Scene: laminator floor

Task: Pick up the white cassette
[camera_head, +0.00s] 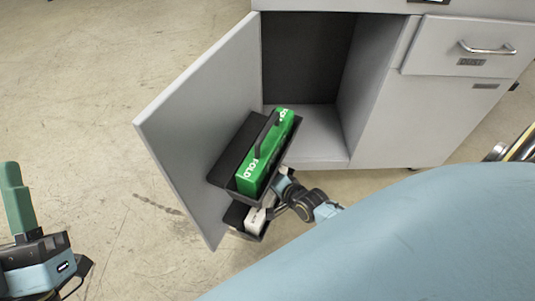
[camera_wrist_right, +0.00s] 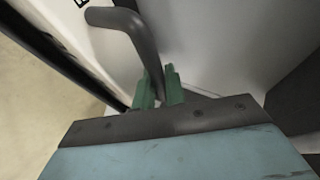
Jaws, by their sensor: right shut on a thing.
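The white cassette (camera_head: 255,219) sits in the lower black door rack, mostly hidden under the upper rack and by my right arm. In the right wrist view its white side (camera_wrist_right: 108,45) fills the upper left, with a dark curved handle (camera_wrist_right: 128,22) on it. My right gripper (camera_wrist_right: 160,84) is shut on that handle, with its green fingers on either side of the bar's end. In the head view, the right gripper (camera_head: 283,186) is beside the racks, its fingertips partly hidden. My left gripper (camera_head: 17,200) is at the far left, away from everything; its finger gap does not show.
A green cassette (camera_head: 253,176) with a black handle lies in the upper black rack (camera_head: 224,170), directly above. The grey cabinet door (camera_head: 190,115) stands open to the left. The cabinet inside (camera_head: 305,60) looks empty. A closed drawer (camera_head: 470,60) is at right. Left floor is clear.

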